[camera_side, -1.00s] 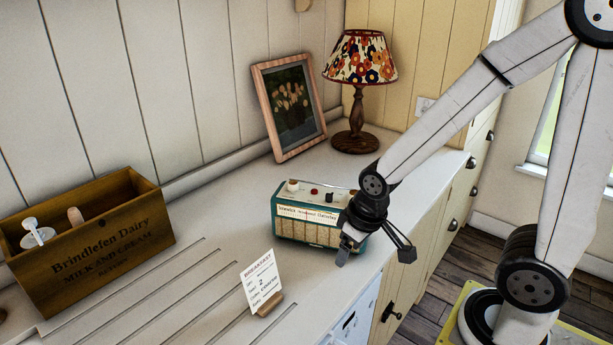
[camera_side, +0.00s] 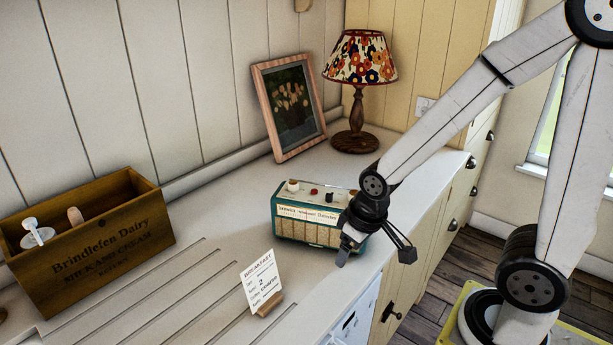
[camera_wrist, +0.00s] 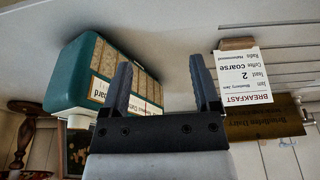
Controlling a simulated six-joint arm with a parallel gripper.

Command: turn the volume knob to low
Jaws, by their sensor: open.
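A teal radio (camera_side: 318,214) with a cream front stands on the counter in the side view. Its top carries a cream knob (camera_side: 293,185), a red knob (camera_side: 314,191) and a dark knob (camera_side: 329,197). I cannot tell which one is the volume knob. My gripper (camera_side: 343,256) is in front of the radio's right end, pointing down, and hides part of it. In the wrist view my gripper (camera_wrist: 163,85) is open with nothing between its fingers, and the radio (camera_wrist: 78,75) is upside down at left, partly behind a finger.
A breakfast card (camera_side: 262,280) in a wooden stand is left of my gripper. A wooden dairy crate (camera_side: 110,240) stands at far left. A picture frame (camera_side: 262,92) and a lamp (camera_side: 354,120) stand behind the radio. The counter's front edge is close to my gripper.

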